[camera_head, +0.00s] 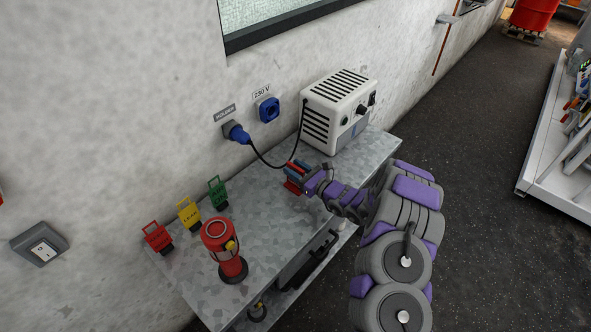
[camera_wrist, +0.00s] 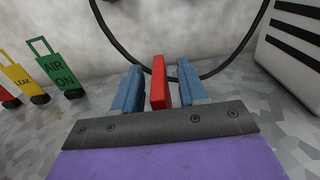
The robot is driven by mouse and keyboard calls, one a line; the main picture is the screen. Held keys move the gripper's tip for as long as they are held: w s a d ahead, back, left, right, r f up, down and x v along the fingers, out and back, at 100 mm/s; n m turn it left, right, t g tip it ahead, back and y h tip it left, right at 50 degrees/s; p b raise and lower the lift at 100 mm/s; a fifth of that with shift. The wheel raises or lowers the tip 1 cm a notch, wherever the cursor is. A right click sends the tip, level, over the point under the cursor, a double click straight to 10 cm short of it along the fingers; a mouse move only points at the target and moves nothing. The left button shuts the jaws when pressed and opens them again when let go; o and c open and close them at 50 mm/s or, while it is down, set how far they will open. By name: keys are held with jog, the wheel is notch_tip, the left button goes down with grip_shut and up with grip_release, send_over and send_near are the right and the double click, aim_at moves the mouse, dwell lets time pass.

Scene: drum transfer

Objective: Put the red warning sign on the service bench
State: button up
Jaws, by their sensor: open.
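A red block-like piece (camera_wrist: 158,82), seen edge-on, stands between the two blue fingers of my gripper (camera_wrist: 157,88) in the wrist view, with a narrow gap on each side. In the head view a red piece (camera_head: 292,187) shows at the bench top just below my gripper (camera_head: 297,169); most of it is hidden, so no sign face can be read. My gripper is open around it. Another red sign (camera_head: 157,237) with a handle stands at the left end of the grey metal service bench (camera_head: 262,222).
A yellow LEAK sign (camera_head: 189,213) and green AIR ON sign (camera_head: 217,193) stand beside the left red sign. A red lantern-like device (camera_head: 224,248) stands in front. A white vented box (camera_head: 339,108) is at the back right, its black cable running to a blue wall plug (camera_head: 236,132).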

jog(key=p+v, duration=0.2)
jog(key=v, duration=1)
jog(key=s+a+r+n+g+y, duration=0.2)
jog(key=s+a+r+n+g, duration=0.25)
jog(key=r, duration=0.35)
jog(key=s+a+r+n+g+y, duration=0.25)
jog(key=s+a+r+n, duration=0.2)
jog(key=r, duration=0.25)
jog(key=s+a+r+n+g+h, duration=0.2)
jog(key=s+r+n+g, duration=0.15)
jog(key=s, duration=0.25)
jog(key=s+a+r+n+g+h, duration=0.1)
jog(key=s+a+r+n+g, duration=0.1)
jog(key=s+r+n+g, duration=0.3)
jog(key=s+d+n+h, duration=0.3)
jog(key=s+h, duration=0.1)
jog(key=s, duration=0.3)
jog(key=s+d+n+h, duration=0.2)
jog(key=s+h, duration=0.1)
jog(key=s, duration=0.5)
jog(key=s+d+n+t+h, duration=0.1)
jog(key=s+d+h, duration=0.3)
jog(key=d, duration=0.4)
jog(key=s+d+n+t+h, duration=0.1)
jog(key=s+d+h, duration=0.3)
jog(key=d, duration=0.5)
jog(key=shift+s+n+t+h, duration=0.35)
jog(key=shift+s+n, duration=0.2)
jog(key=shift+s, duration=0.1)
jog(key=shift+d, duration=0.1)
